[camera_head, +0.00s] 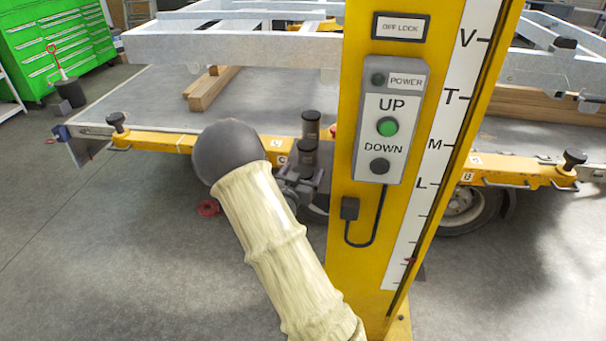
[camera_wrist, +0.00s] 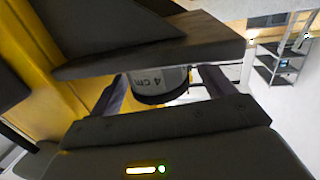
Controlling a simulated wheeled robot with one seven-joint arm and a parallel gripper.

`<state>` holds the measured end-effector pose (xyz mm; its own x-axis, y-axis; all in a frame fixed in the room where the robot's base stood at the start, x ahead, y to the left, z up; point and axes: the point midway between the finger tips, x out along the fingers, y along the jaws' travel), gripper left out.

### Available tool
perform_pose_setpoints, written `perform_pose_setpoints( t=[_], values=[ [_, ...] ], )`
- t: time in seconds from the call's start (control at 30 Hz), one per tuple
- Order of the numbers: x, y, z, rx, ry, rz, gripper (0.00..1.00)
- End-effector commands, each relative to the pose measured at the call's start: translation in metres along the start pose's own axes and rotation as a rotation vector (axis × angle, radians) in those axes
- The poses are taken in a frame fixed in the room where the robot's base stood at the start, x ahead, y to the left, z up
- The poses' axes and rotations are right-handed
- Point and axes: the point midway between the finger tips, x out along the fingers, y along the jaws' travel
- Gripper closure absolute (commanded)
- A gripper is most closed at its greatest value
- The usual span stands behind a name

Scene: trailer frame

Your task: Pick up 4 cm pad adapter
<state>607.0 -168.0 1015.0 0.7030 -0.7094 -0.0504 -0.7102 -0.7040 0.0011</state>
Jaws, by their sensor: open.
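The 4 cm pad adapter (camera_wrist: 160,80) shows in the wrist view as a light cylinder with a dark rim. Its "4 cm" label appears upside down. My gripper (camera_wrist: 163,88) is open, with one finger on each side of the adapter. I cannot tell whether either finger touches it. A dark slab (camera_wrist: 190,42) hides part of the adapter's top. In the head view, my gripper (camera_head: 299,181) is beside the yellow post, close to dark cylindrical pieces (camera_head: 311,126); their labels are too small to read.
The yellow lift post (camera_head: 345,255) with its UP/DOWN control box (camera_head: 388,125) stands just right of my gripper. A yellow beam with a dark pad (camera_head: 116,121) runs behind. A grey trailer frame (camera_head: 230,48) lies beyond. The left floor is mostly clear.

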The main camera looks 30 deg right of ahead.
Motion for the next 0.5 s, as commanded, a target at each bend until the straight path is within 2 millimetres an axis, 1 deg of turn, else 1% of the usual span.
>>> perform_pose_setpoints(
  t=[0.03,0.1,0.17,0.5],
  values=[
    [0.009,0.001,-0.003,0.0,0.002,0.002,0.18],
    [0.017,0.001,-0.002,0.0,0.001,0.002,0.18],
    [0.021,0.001,-0.001,0.0,0.0,0.002,0.18],
    [0.022,0.0,0.0,0.001,0.001,0.0,0.18]
  ],
)
